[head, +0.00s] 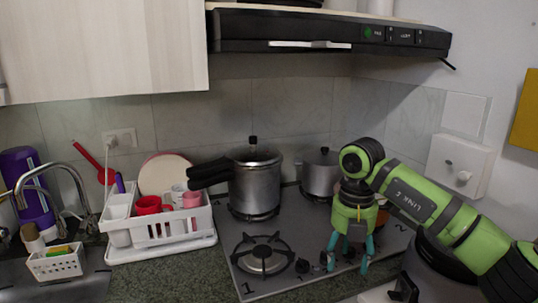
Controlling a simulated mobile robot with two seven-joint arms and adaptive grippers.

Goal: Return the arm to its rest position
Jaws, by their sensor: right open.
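My right arm (435,208) is green and black and comes in from the lower right, reaching over the stove. Its gripper (348,264) points down above the front right of the stove (300,272), with its teal fingers spread apart. Nothing shows between the fingers. They look close to the front knobs, but I cannot tell whether they touch anything. My left gripper is out of view. The arm hides part of the stove's right side.
A pressure cooker (255,185) and a smaller pot (320,175) stand at the back of the stove. A range hood (330,32) hangs above. A white dish rack (160,238) is left. A white box with a knob (460,168) is on the right wall.

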